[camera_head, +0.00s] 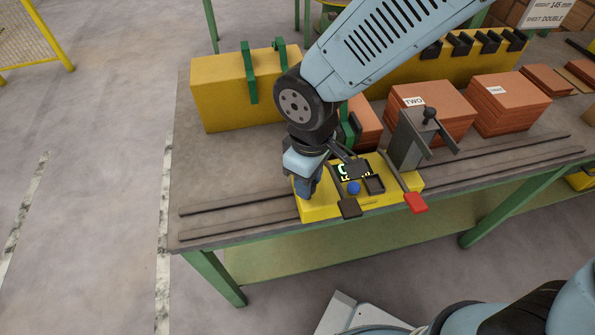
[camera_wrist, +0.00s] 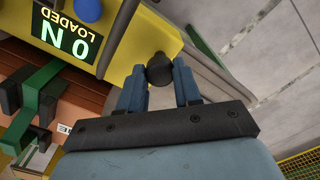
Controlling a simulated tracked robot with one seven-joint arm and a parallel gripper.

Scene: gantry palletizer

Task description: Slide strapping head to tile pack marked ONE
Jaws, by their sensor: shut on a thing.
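In the wrist view the blue fingers (camera_wrist: 160,85) are shut on a black knob (camera_wrist: 159,68) on the yellow body. The display (camera_wrist: 66,38) shows LOADED and appears to read ON, upside down. A tile pack (camera_head: 367,125) stands behind the head, partly hidden by my arm; its label cannot be read. Tile pack TWO (camera_head: 445,105) is to its right.
Two dark rails (camera_head: 490,160) run along the bench (camera_head: 225,178), clear left and right of the head. A third tile pack (camera_head: 510,100) stands farther right. A yellow block with green clamps (camera_head: 220,95) is at the back left. A red-tipped lever (camera_head: 415,202) juts from the front.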

